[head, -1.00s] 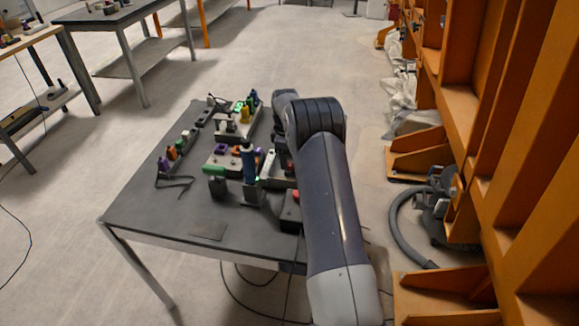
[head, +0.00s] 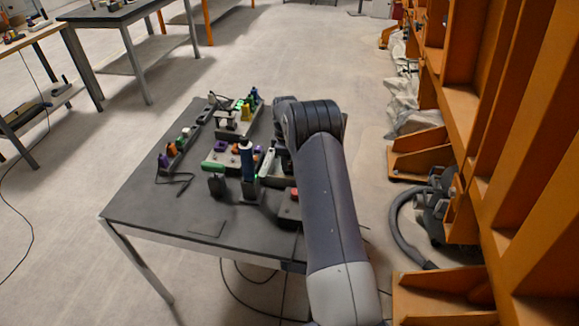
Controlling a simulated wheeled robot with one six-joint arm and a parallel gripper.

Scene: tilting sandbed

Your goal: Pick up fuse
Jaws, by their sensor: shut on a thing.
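My arm (head: 335,205) reaches from the lower right to the right side of the dark table (head: 150,213). Its dark elbow (head: 310,117) stands above the table's right part. My gripper is hidden behind the arm, so I cannot see its fingers or anything in them. I cannot make out for sure which part is the fuse. A pale slanted piece (head: 267,161) shows just left of the wrist, but I cannot tell what it is.
A blue upright cylinder (head: 247,163) and a green piece (head: 212,165) stand near the table's middle. A rack of small coloured parts (head: 175,151) lies along the left. A box with a red button (head: 291,200) is at the right. The table's front left is mostly clear.

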